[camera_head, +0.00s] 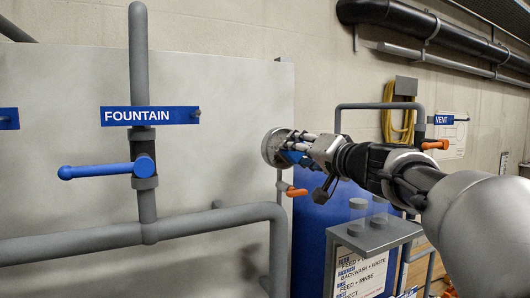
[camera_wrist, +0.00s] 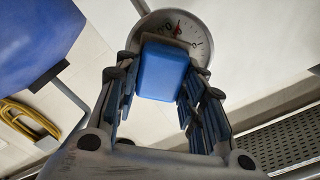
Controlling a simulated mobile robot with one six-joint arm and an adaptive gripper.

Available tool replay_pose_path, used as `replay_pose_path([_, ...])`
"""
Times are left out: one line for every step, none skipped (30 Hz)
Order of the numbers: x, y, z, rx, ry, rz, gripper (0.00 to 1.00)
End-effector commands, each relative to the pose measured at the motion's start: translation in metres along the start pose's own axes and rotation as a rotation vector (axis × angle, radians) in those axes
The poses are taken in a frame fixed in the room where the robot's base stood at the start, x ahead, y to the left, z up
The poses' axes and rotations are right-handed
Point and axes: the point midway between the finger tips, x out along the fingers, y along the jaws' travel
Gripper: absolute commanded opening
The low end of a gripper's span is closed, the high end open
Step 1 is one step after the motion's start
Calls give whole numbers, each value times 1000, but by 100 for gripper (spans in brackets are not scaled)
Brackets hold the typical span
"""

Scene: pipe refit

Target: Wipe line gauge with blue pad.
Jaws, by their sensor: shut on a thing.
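The line gauge (camera_head: 270,148) is a round metal-rimmed dial on a grey pipe, just left of my gripper in the head view. In the wrist view the gauge (camera_wrist: 178,28) shows a white face with dark marks and a red needle. My gripper (camera_head: 292,148) is shut on the blue pad (camera_wrist: 164,72), which sits between its fingers (camera_wrist: 160,88). The pad is right in front of the gauge and covers the lower part of its face. I cannot tell whether the pad touches the face. In the head view the fingers mostly hide the pad.
An orange valve handle (camera_head: 297,192) sits just below the gauge. A blue tank (camera_head: 310,225) stands behind my arm.

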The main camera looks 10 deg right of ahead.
Motion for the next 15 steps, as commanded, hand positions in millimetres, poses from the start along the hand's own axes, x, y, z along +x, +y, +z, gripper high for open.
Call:
replay_pose_path([0, 5, -4, 0, 2, 1, 18])
replay_pose_path([0, 7, -5, 0, 1, 1, 18])
replay_pose_path([1, 9, -8, 0, 1, 1, 18])
replay_pose_path([1, 11, -10, -1, 2, 1, 18])
replay_pose_path([1, 13, -12, -1, 1, 2, 18])
replay_pose_path([1, 14, -13, -1, 1, 1, 18])
replay_pose_path([2, 15, -15, -1, 1, 1, 18])
replay_pose_path([2, 16, -16, 0, 0, 0, 18])
replay_pose_path([2, 17, -16, 0, 0, 0, 18])
replay_pose_path([2, 17, -17, 0, 0, 0, 18])
replay_pose_path([2, 18, -17, 0, 0, 0, 18])
replay_pose_path([2, 18, -17, 0, 0, 0, 18])
replay_pose_path([2, 18, -17, 0, 0, -1, 18])
replay_pose_path([2, 18, -16, -1, 0, -1, 18])
replay_pose_path([1, 18, -16, -1, 0, -1, 18])
